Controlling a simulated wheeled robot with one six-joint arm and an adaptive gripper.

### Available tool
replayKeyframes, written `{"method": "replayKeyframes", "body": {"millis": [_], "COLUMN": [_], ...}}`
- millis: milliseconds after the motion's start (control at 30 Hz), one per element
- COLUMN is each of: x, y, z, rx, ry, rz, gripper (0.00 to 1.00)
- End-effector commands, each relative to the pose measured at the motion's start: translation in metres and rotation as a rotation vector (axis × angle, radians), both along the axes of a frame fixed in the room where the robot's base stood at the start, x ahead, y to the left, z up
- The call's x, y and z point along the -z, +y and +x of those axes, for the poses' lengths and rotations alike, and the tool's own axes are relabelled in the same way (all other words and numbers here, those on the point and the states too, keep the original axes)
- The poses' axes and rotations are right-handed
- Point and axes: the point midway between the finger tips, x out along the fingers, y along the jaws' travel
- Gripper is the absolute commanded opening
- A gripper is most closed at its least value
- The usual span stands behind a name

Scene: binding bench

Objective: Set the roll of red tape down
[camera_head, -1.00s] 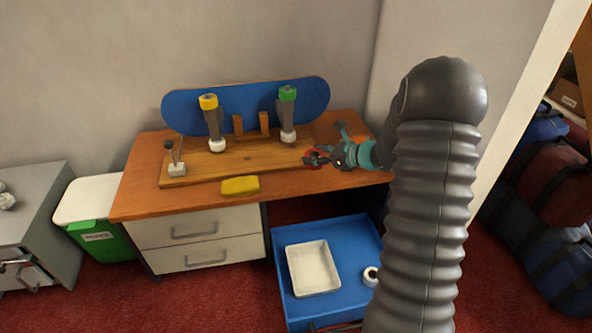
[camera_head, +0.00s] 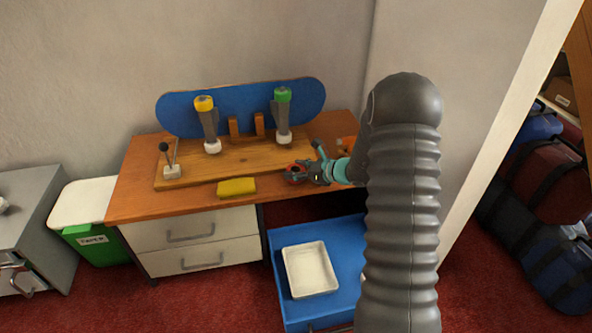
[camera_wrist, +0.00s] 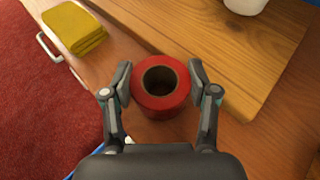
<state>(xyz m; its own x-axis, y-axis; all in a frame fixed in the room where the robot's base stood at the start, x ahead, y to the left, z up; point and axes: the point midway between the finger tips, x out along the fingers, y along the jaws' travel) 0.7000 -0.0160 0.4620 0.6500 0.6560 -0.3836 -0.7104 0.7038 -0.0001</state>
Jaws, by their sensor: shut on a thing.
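The roll of red tape (camera_wrist: 147,102) sits between the two fingers of my gripper (camera_wrist: 160,88) in the wrist view. The fingers press on its left and right sides, and its open core faces the camera. In the head view the roll (camera_head: 293,174) shows small at the tip of my gripper (camera_head: 305,174), over the front right part of the wooden desk (camera_head: 150,203), near the edge of the wooden board (camera_head: 225,172). I cannot tell whether the roll touches the desk top.
A yellow folded cloth (camera_head: 237,187) lies left of my gripper on the desk's front edge. Two upright holders, yellow-topped (camera_head: 205,105) and green-topped (camera_head: 282,96), stand on the board.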

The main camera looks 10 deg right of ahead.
Motion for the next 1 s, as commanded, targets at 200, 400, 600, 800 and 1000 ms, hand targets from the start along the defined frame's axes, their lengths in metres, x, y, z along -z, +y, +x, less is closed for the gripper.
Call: {"method": "replayKeyframes", "body": {"millis": [200, 400, 600, 800, 1000], "x": [0.003, 0.002, 0.001, -0.008, -0.023], "y": [0.000, 0.000, 0.000, -0.013, -0.040], "z": [0.000, 0.000, 0.000, -0.011, -0.038], "rx": [0.000, 0.000, 0.000, 0.002, 0.003], "ry": [0.000, 0.000, 0.000, -0.001, -0.001], "rz": [0.000, 0.000, 0.000, 0.000, -0.001], "gripper": [0.76, 0.84, 0.84, 0.84, 0.84]}}
